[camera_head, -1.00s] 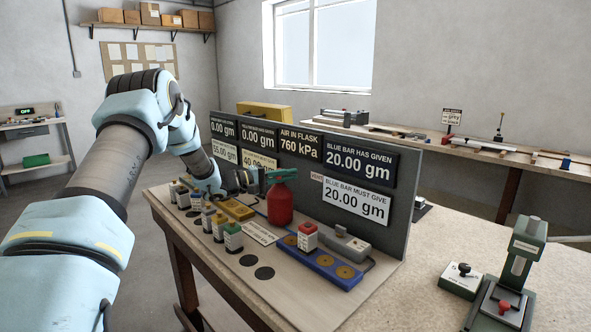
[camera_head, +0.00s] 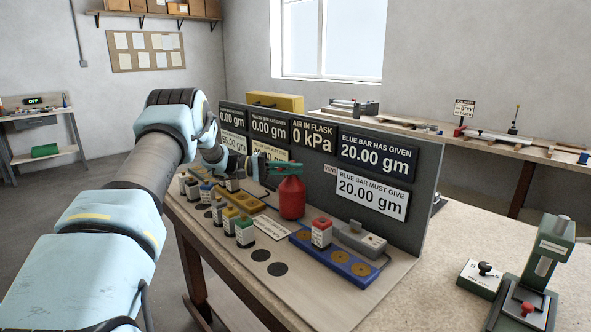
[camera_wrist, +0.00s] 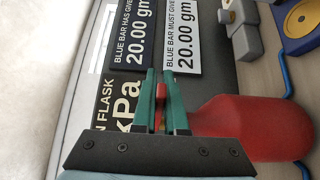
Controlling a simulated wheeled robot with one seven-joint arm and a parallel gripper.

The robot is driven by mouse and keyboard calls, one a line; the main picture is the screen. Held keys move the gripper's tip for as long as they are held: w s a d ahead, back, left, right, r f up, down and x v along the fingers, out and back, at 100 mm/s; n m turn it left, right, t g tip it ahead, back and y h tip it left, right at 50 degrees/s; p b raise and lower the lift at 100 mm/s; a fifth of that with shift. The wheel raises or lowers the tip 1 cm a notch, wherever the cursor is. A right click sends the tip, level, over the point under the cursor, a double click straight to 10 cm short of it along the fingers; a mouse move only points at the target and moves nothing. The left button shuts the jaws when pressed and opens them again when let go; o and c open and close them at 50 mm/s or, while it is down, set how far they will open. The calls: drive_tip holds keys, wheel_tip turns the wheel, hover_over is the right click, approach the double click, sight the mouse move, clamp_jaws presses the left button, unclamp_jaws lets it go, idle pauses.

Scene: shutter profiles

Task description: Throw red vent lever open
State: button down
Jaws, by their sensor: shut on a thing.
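My gripper (camera_head: 284,168), with green fingers, is at the top of the red flask (camera_head: 291,198) on the bench board. In the wrist view, the gripper (camera_wrist: 159,78) is shut on the small red vent lever (camera_wrist: 161,91), which shows between the fingers. The flask body (camera_wrist: 238,128) lies to the right in that view. Most of the lever is hidden by the fingers. The air-in-flask display (camera_head: 312,137) reads 0 kPa.
A dark upright panel (camera_head: 420,215) with several displays stands close behind the flask. Weighted blocks stand in front, including a red-topped one (camera_head: 321,232) on the blue bar (camera_head: 345,264). A green press (camera_head: 540,260) stands at right.

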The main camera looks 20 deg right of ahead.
drive_tip(key=c, duration=1)
unclamp_jaws()
drive_tip(key=shift+o, duration=0.2)
drive_tip(key=b+v, duration=0.4)
drive_tip(key=v, duration=0.6)
drive_tip(key=shift+w+a, duration=0.2)
drive_tip(key=shift+a, duration=0.15)
